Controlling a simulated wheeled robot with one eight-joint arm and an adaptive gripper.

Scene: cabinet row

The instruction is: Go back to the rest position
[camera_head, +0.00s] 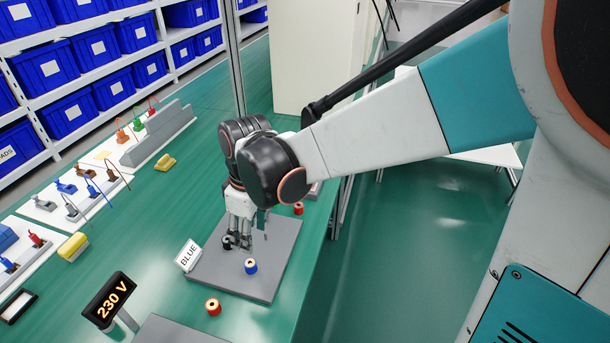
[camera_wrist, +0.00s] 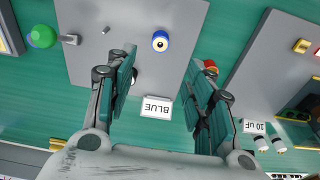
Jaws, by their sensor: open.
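My gripper (camera_head: 238,240) is low over a grey plate (camera_head: 262,285) on the green bench, its fingers pointing down. In the wrist view its two fingers (camera_wrist: 165,75) stand wide apart with nothing held between them. A blue spool (camera_head: 251,266) stands on the plate close to the fingers; it also shows in the wrist view (camera_wrist: 160,41), beyond the fingertips. A dark round piece (camera_head: 227,242) shows beside the fingers and is partly hidden. My arm reaches in from the right, bent down at the wrist.
A "BLUE" sign (camera_head: 188,256) stands at the plate's left edge. A red spool (camera_head: 298,208) and an orange-red spool (camera_head: 213,307) are nearby. A "230 V" display (camera_head: 110,300) stands at front left. Shelves of blue bins (camera_head: 70,115) line the back left. Floor at right is open.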

